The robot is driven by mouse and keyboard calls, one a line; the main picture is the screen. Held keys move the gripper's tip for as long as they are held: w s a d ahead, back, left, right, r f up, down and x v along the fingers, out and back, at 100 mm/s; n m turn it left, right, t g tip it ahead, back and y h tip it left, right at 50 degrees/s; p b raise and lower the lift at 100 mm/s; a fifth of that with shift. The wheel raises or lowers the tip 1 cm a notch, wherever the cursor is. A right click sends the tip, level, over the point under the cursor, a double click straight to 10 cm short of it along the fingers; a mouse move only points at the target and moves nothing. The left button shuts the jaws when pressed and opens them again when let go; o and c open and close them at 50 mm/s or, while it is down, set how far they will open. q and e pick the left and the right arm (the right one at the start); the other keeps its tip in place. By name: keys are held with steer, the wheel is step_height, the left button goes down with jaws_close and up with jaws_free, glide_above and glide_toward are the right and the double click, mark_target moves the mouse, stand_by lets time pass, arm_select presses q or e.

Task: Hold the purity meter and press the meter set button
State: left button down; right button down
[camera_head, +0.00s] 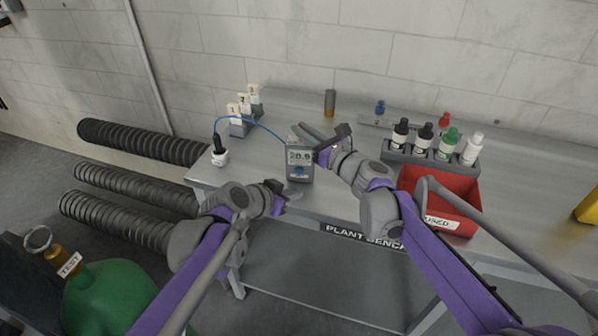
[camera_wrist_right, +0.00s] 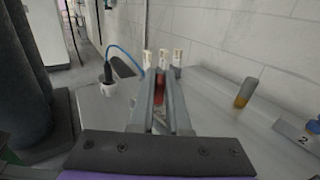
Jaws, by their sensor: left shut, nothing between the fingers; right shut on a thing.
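The purity meter (camera_head: 300,178) is a grey box with a lit display reading about 20.9 and a blue button (camera_head: 299,171) on its front. It stands upright at the bench's front edge, with a blue cable at its top left. My right gripper (camera_head: 316,134) is shut on the meter's upper part, partly covering its top right. In the right wrist view a narrow red part (camera_wrist_right: 159,90) shows between the fingers; the meter's face is hidden there. My left gripper (camera_head: 288,193) is shut and empty, just below and left of the meter, apart from the button.
The blue cable (camera_head: 262,127) runs to a white-based fitting (camera_head: 220,157) at left. White-topped holders (camera_head: 240,125) and an amber vial (camera_head: 330,103) stand behind. A rack of bottles (camera_head: 402,154) and a red bin (camera_head: 455,190) are right. Bench around the meter's left is clear.

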steer(key=c, duration=0.8)
jaws_free()
